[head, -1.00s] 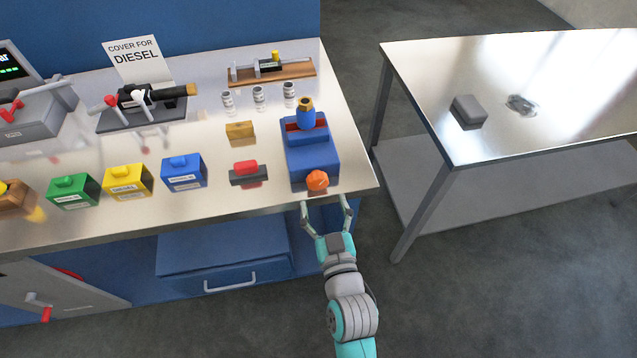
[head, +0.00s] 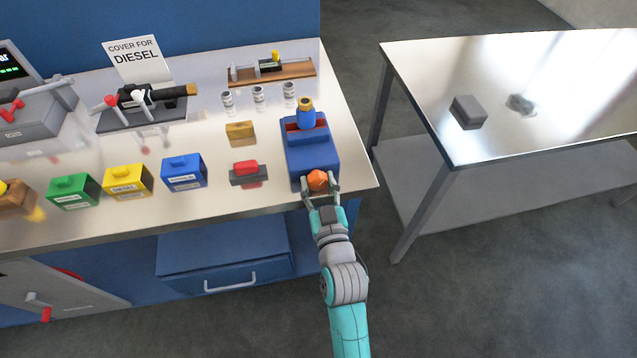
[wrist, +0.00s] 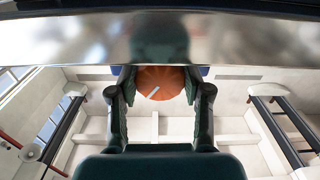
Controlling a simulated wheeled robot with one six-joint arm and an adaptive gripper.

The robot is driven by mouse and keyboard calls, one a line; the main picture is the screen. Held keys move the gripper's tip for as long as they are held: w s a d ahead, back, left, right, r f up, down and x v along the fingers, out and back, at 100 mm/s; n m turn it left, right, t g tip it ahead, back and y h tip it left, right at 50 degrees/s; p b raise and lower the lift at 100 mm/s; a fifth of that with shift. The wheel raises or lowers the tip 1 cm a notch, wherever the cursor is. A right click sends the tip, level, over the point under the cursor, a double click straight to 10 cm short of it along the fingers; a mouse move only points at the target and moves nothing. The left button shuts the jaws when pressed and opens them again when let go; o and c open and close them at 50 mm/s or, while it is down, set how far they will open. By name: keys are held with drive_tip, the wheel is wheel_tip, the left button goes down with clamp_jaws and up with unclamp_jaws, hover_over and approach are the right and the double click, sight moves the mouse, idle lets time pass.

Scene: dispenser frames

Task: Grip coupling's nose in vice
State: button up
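The blue vice (head: 312,160) stands at the right front corner of the steel bench. The coupling (head: 306,117), blue with a brass-coloured top, stands upright at the vice's jaws, beside a red strip. I cannot tell whether the jaws press on it. The orange knob (head: 318,180) is on the vice's front. My gripper (head: 320,187) is at this knob with one finger on each side. In the wrist view the knob (wrist: 160,84) fills the space between my fingertips (wrist: 160,90), which appear to touch it.
Green (head: 74,191), yellow (head: 128,182) and blue (head: 184,173) boxes stand left of the vice. A red-topped block (head: 246,173) and a brass-coloured block (head: 240,133) are nearer it. A side table (head: 540,110) stands right, across a floor gap.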

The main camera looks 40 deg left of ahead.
drive_tip(key=shift+c, duration=1.2)
drive_tip(key=shift+m, duration=1.8)
drive_tip(key=o, duration=1.2)
drive_tip(key=shift+c, duration=0.2)
drive_tip(key=v, duration=1.2)
